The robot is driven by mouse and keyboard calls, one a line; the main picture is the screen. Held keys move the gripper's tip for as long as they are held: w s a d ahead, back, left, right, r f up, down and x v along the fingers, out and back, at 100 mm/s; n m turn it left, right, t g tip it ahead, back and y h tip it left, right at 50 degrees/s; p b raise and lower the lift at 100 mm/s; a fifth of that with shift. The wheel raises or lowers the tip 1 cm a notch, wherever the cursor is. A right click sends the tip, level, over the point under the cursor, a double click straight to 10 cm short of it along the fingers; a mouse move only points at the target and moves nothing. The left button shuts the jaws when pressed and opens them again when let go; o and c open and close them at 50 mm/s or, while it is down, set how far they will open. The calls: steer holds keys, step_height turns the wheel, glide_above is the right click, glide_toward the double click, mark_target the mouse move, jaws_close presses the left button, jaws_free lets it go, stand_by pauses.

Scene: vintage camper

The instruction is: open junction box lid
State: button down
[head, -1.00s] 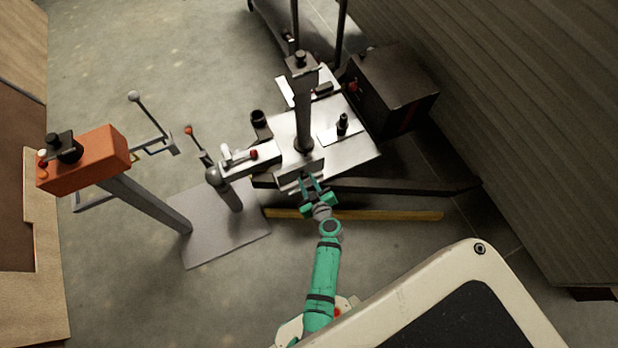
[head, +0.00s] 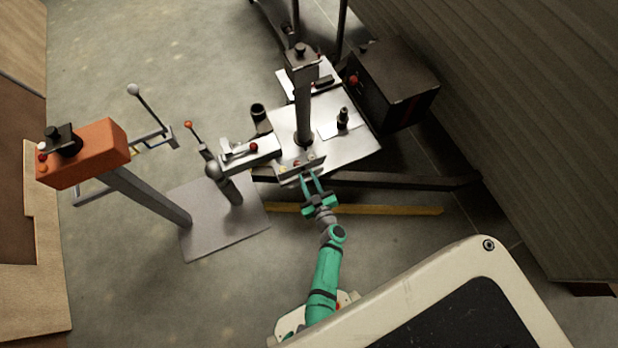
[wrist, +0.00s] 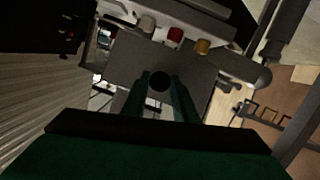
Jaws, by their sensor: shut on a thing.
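The junction box appears to be the grey metal box (head: 302,168) at the front edge of the silver machine table in the head view. In the wrist view a flat grey panel (wrist: 190,68), which looks like its lid, faces me with a dark round knob (wrist: 159,82) at its middle. My green gripper (head: 312,180) reaches the box's front side. In the wrist view the two fingers (wrist: 160,88) stand on either side of the knob and are shut on it. The hinge and any gap at the lid's edge cannot be made out.
White, red and yellow buttons (wrist: 175,34) line the box beyond the panel. An orange control box (head: 85,157) on a post stands at left. A dark cabinet (head: 395,85) stands behind right. A yellow strip (head: 390,210) lies on the floor. Open floor (head: 110,280) lies at lower left.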

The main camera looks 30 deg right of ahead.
steer(key=shift+w+r, duration=0.1)
steer(key=shift+r, duration=0.15)
steer(key=c, duration=1.5)
jaws_free()
steer(key=shift+c, duration=0.2)
steer(key=shift+o, duration=0.7)
steer(key=shift+f, duration=0.1)
steer(key=v, duration=1.1)
steer(key=shift+d, duration=0.1)
steer(key=shift+f, duration=0.1)
